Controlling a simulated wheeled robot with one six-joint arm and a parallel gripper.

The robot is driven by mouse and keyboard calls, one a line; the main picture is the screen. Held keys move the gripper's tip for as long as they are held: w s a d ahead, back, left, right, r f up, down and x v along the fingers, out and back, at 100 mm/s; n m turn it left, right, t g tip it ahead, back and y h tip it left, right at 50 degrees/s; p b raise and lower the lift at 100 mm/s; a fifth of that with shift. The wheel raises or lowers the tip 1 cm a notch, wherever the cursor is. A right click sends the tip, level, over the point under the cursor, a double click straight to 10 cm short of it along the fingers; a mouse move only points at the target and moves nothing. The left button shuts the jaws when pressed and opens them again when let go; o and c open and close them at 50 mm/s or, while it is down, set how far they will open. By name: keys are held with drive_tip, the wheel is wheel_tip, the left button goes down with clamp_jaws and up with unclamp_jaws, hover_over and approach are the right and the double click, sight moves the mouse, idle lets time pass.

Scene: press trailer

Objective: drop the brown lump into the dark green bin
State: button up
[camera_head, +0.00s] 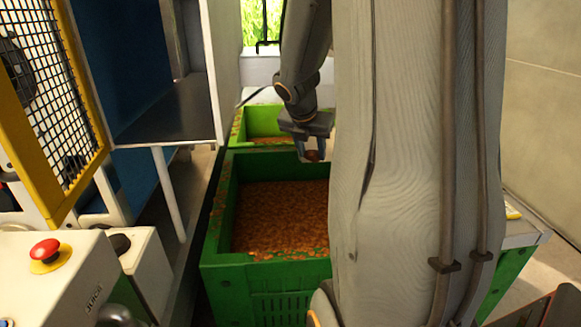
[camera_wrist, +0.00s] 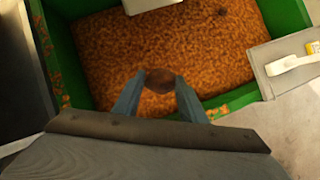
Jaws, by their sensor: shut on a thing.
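My gripper (camera_head: 313,155) is shut on the brown lump (camera_wrist: 160,80), a small rounded piece between the two fingertips. In the head view the lump (camera_head: 312,156) shows only as a small brown patch between the fingers. The nearer green bin (camera_head: 265,278) is nearly full of orange-brown pieces. My gripper is above it, towards its far rim in the head view; the exact height is hard to tell. The wrist view shows the green bin wall (camera_wrist: 60,48) and the contents behind the lump. My arm hides the bin's right part in the head view.
A brighter green bin (camera_head: 264,122) with similar contents stands behind the nearer one. A machine with a yellow-framed mesh guard (camera_head: 62,110) stands left. A red button (camera_head: 45,249) sits on a white console. A grey ledge (camera_wrist: 275,85) with a white and yellow object borders the bin.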

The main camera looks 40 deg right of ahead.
wheel_tip(320, 180, down, 17)
drive_tip(key=w+d+n+b, duration=0.1)
drive_tip(key=w+b, duration=0.1)
drive_tip(key=b, duration=1)
drive_tip(key=shift+d+t, duration=0.2)
drive_tip(key=shift+t, duration=0.1)
drive_tip(key=o, duration=1.1)
drive_tip(key=shift+o, duration=0.2)
drive_tip(key=p+v, duration=0.3)
drive_tip(key=v, duration=0.4)
drive_tip(key=shift+r+p, duration=0.35)
drive_tip(key=shift+p, duration=0.05)
drive_tip(key=shift+s+a, duration=0.1)
drive_tip(key=shift+a, duration=0.05)
